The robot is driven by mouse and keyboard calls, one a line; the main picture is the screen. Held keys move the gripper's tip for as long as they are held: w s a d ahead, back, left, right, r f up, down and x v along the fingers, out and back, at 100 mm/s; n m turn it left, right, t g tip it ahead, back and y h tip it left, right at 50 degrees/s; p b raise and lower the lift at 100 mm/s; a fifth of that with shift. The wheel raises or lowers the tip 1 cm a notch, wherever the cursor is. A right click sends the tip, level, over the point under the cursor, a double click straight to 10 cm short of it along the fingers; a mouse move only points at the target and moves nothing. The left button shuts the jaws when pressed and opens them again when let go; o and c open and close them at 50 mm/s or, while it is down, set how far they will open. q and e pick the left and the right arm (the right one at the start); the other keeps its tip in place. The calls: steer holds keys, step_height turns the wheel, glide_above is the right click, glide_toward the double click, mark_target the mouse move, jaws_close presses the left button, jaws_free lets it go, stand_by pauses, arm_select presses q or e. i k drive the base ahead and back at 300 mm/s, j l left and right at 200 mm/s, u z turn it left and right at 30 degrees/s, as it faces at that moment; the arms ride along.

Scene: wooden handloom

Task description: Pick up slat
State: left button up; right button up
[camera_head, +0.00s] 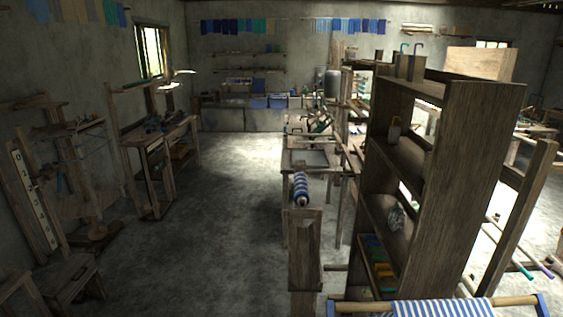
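Neither of my grippers is in view. I cannot make out for certain which piece is the slat. A long pale board (34,199) with dark marks stands tilted against a wooden frame at the left. Thin wooden bars and rods also show around the loom parts at the right, too small or too dark to tell apart.
A tall wooden shelf unit (461,190) fills the right foreground. A striped cloth (442,308) on a roller lies at its foot. A wooden post (305,255) stands left of it. A low stool (68,278) is at left. The concrete floor (210,225) between is clear.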

mark_target(365, 62)
steer(key=i+j+z, duration=0.1)
steer(key=i+z, duration=0.15)
steer(key=i, duration=0.3)
steer(key=i+j+z, duration=0.25)
steer(key=i, duration=0.3)
steer(key=i+j+z, duration=0.25)
steer(key=i, duration=0.3)
steer(key=i+j+z, duration=0.2)
steer(key=i+j, duration=0.15)
steer(key=i, duration=0.15)
